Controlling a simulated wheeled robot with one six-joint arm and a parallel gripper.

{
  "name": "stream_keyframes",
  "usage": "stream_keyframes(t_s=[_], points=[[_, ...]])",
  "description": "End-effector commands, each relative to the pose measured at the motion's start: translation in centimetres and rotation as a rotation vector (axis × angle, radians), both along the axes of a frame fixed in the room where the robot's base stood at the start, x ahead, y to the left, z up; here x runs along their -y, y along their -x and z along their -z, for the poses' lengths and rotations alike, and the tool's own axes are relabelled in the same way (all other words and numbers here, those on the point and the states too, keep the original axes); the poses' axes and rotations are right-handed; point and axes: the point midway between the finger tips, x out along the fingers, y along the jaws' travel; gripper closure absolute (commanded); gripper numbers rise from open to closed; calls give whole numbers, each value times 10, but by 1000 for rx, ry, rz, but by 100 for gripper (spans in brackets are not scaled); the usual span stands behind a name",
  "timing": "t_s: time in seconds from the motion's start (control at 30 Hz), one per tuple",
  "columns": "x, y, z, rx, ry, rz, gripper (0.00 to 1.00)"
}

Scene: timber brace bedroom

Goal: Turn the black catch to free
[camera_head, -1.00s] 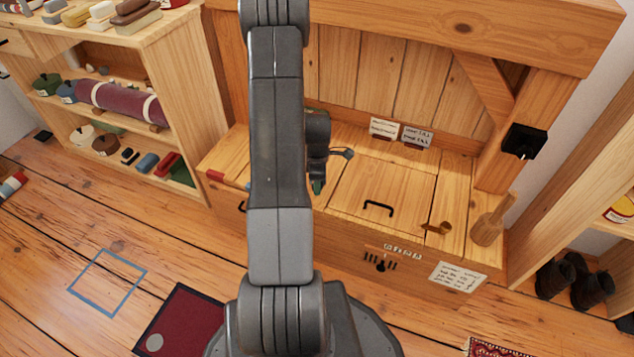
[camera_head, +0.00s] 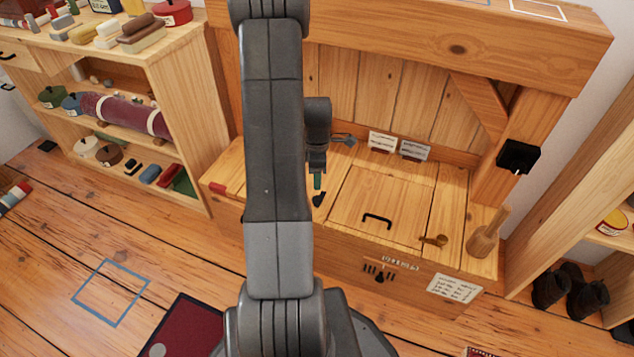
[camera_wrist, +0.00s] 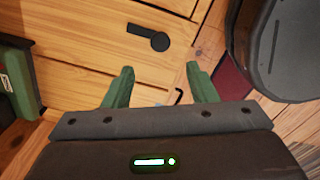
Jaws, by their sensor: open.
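A black catch (camera_wrist: 148,38), a short lever with a round end, lies on the wooden top in the wrist view, pointing left from its round end. In the head view what looks like the same black catch (camera_head: 318,199) shows just below my green fingertips, beside the lid (camera_head: 372,194) of the wooden bench. My gripper (camera_wrist: 158,82) is open with nothing between its fingers, and the catch lies beyond the tips in the wrist view. In the head view my gripper (camera_head: 317,181) is partly hidden by my arm. I cannot tell the height gap.
The lid has a black handle (camera_head: 377,218). A brass-coloured catch (camera_head: 434,240) and a wooden mallet (camera_head: 488,235) are at its right. A black knob (camera_head: 380,277) sits on the bench front. A laden shelf (camera_head: 190,85) stands left.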

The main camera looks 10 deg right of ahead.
Motion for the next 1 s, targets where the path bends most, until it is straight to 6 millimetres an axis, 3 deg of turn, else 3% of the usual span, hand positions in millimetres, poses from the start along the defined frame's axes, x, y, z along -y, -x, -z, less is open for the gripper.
stream_keyframes(t_s=[0.03, 0.2, 0.63, 0.83, 1.0], points=[[0, 0, -13, 2, 0, 0, 48], [0, 0, -31, 0, 0, 0, 48], [0, 0, -35, -1, 0, 0, 48], [0, 1, -20, -4, -1, 0, 48], [0, 1, 12, -5, -1, 0, 48]])
